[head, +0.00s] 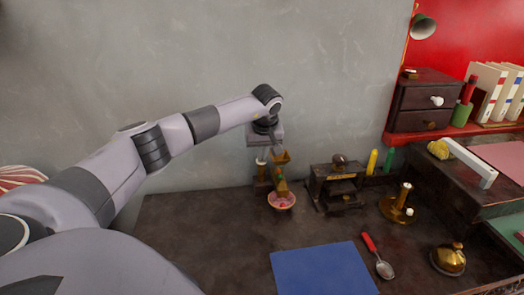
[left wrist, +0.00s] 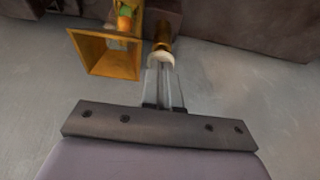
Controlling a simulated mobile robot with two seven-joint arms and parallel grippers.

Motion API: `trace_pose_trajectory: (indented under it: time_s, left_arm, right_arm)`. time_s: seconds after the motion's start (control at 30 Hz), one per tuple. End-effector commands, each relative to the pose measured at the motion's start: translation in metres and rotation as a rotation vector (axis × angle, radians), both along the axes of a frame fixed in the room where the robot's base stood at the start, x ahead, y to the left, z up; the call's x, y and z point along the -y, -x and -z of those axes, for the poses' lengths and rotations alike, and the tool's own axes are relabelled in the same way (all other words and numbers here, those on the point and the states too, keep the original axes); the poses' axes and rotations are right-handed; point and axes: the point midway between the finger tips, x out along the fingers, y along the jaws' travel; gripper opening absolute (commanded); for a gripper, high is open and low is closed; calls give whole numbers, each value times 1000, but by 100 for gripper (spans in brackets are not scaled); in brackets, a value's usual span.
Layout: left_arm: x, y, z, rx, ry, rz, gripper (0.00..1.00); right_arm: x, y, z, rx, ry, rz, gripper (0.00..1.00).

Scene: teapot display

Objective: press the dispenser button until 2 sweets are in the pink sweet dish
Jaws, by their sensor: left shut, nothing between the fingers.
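The dispenser (head: 281,158) stands near the back wall, with a brass-coloured square funnel that also shows in the left wrist view (left wrist: 84,55). Orange and green pieces show behind the funnel's rim there. Beside the funnel is a cream round button (left wrist: 161,59) on a brass post. My left gripper (left wrist: 163,72) is shut and empty, pointing down, its fingertips at the button; I cannot tell whether they touch or press it. The pink sweet dish (head: 281,205) sits below the dispenser. Its contents are too small to count. My right gripper is not in view.
A dark wooden box (head: 336,186) stands right of the dish. Farther right are a brass candlestick-like stand (head: 398,208), a red-handled spoon (head: 384,268) and a brass bell (head: 448,260). A blue mat (head: 322,270) lies in front. The table's left part is clear.

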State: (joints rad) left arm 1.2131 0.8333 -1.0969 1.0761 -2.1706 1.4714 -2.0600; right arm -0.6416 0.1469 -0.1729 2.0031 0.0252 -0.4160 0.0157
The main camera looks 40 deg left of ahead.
Motion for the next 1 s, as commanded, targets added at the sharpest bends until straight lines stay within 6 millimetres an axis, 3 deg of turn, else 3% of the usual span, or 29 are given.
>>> trace_pose_trajectory:
  time_s: [0.13, 1.0]
  left_arm:
    - [0, 1, 16, -3, -1, 1, 0]
    - [2, 3, 16, -13, 2, 1, 0]
  right_arm:
    - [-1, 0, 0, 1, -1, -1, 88]
    - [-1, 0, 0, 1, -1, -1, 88]
